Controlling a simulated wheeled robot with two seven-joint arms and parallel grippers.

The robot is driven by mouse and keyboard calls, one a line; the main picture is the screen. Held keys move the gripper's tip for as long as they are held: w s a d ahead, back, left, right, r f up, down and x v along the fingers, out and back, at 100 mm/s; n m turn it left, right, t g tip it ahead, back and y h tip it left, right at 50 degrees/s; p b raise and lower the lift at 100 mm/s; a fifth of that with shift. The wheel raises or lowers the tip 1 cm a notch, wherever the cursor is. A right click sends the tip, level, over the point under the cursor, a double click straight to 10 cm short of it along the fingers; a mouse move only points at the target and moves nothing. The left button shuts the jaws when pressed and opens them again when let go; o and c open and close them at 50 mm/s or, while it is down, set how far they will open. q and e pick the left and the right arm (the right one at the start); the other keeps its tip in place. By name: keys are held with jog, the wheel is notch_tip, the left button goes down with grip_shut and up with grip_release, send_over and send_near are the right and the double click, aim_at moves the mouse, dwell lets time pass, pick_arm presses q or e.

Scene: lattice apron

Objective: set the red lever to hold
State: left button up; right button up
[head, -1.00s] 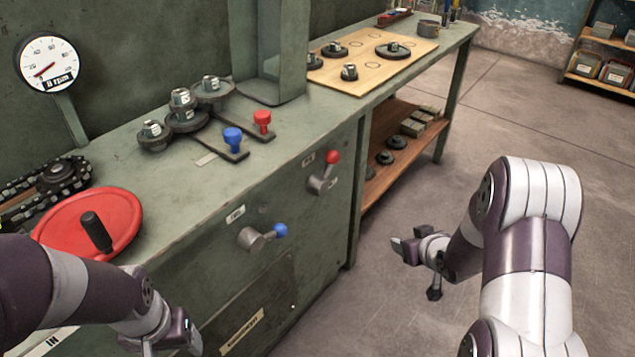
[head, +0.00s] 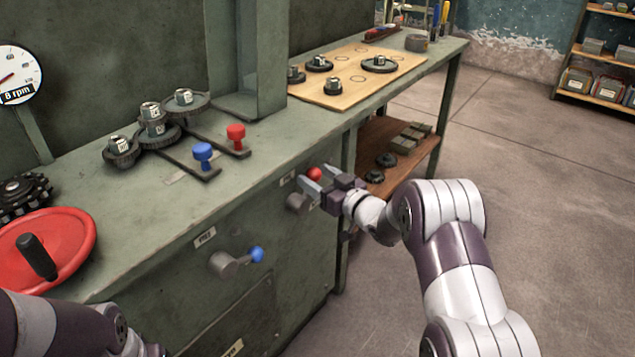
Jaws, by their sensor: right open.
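The red lever has a red ball (head: 314,174) on a grey hub (head: 297,202) on the green cabinet's front. Its ball is up and right of the hub. My right gripper (head: 311,180) is open at the lever, with its two fingers close around the ball in the picture. I cannot tell if they touch it. Part of the lever's arm and the plate beside it are hidden by the gripper. My left arm comes in at the bottom left, and its gripper is out of the frame.
A lever with a blue ball (head: 257,254) sits lower left on the same front. Blue (head: 203,152) and red (head: 236,132) knobs stand on the top by several gears. A red handwheel (head: 75,245) is at left. A wooden board (head: 345,92) lies at the back. The floor at right is free.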

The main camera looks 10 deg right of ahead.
jog(key=shift+w+a, duration=0.15)
jog(key=shift+w, duration=0.05)
grip_shut()
jog(key=shift+w+d+r+m+p, duration=0.15)
jog(key=shift+d+m+p, duration=0.2)
jog(key=shift+p, duration=0.6)
notch_tip(320, 180, down, 9)
jog(key=w+d+m+g+p, duration=0.1)
jog(key=m+g+p, duration=0.2)
jog(key=m+p, duration=0.6)
jog(key=shift+w+d+f+m+y, duration=0.25)
jog(key=shift+d+m+y, duration=0.15)
jog(key=shift+m, duration=1.35)
grip_release()
